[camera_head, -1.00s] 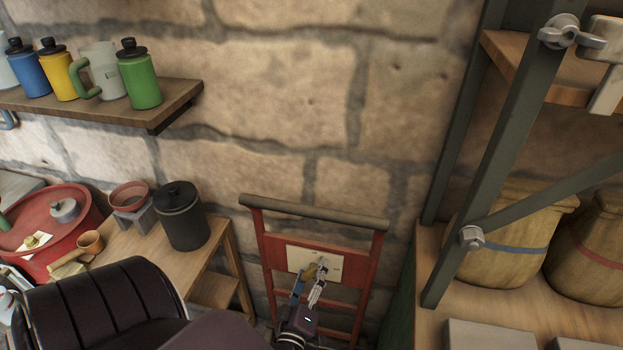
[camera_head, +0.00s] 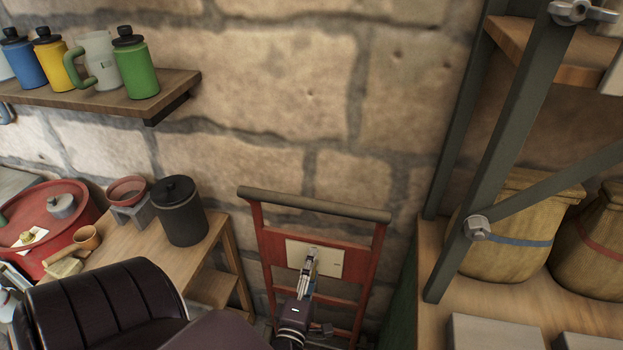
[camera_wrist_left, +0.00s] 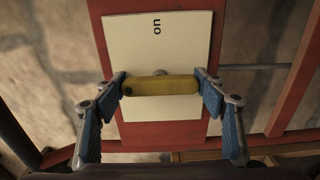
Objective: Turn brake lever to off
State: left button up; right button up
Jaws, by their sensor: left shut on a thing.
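The brake lever (camera_wrist_left: 162,86) is a yellow bar in front of a cream plate (camera_wrist_left: 185,40) on a red frame. In the left wrist view it lies level across the plate, its ends between my left gripper's blue-padded fingertips. The word "on" is printed on the plate above the lever; no other label shows. My left gripper (camera_wrist_left: 162,88) is shut on the lever. In the head view my left gripper (camera_head: 310,262) is in front of the plate (camera_head: 328,262) and hides the lever. My right gripper is not in view.
The red frame (camera_head: 362,258) has a brown top bar (camera_head: 320,205) and stands against a stone wall. A wooden table (camera_head: 200,252) with a dark canister (camera_head: 180,212) is to the left.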

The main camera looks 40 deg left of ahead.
pick_arm(q)
jog(key=shift+w+r, duration=0.1)
jog(key=shift+r, duration=0.1)
jog(key=o, duration=1.2)
jog(key=shift+f, duration=0.15)
jog(key=v, duration=1.2)
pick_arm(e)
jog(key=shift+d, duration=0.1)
